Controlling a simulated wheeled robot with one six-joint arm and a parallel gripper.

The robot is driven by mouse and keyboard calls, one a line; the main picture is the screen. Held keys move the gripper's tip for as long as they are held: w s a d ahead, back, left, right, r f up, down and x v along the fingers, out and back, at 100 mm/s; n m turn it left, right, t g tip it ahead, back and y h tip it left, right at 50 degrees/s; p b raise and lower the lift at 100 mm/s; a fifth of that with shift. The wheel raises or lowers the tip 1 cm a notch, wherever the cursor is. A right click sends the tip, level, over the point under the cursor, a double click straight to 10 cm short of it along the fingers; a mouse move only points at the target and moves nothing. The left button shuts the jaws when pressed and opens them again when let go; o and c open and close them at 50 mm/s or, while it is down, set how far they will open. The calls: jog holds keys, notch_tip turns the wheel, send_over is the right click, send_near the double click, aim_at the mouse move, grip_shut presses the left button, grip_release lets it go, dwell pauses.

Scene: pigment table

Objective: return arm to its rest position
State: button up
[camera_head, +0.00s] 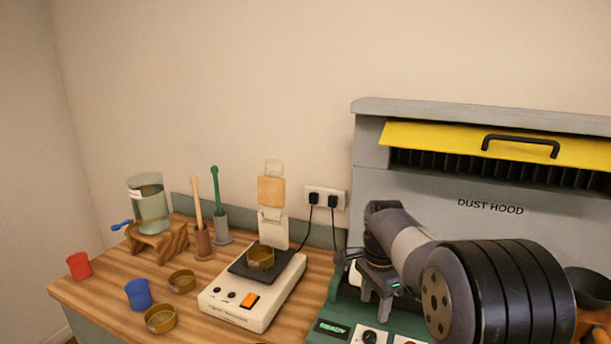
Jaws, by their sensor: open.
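My arm reaches in from the lower right of the head camera view. My gripper (377,306) points down over the green machine (335,328) at the front of the dust hood. Its jaws are open, and I see nothing between them. The arm's thick black joint covers part of the hood and of the green machine.
A white device (247,312) holds a brass dish (260,257) on its dark plate. Brass bowls (160,319), a blue cup (139,294) and a red cup (79,265) stand left. A glass jar (150,208) sits on a wooden stand. The dust hood (440,190) rises behind my arm.

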aim_at(370, 334)
notch_tip(370, 334, down, 9)
jog(key=shift+r+p, duration=0.1)
jog(key=shift+p, duration=0.35)
jog(key=shift+f+n, duration=0.25)
jog(key=shift+n, duration=0.05)
jog(key=n, duration=0.3)
jog(key=shift+n, duration=0.4)
jog(key=n, duration=0.4)
jog(key=shift+n, duration=0.3)
jog(key=n, duration=0.4)
jog(key=shift+n, duration=0.3)
jog(key=n, duration=0.4)
jog(key=shift+n, duration=0.3)
jog(key=shift+r, duration=2.5)
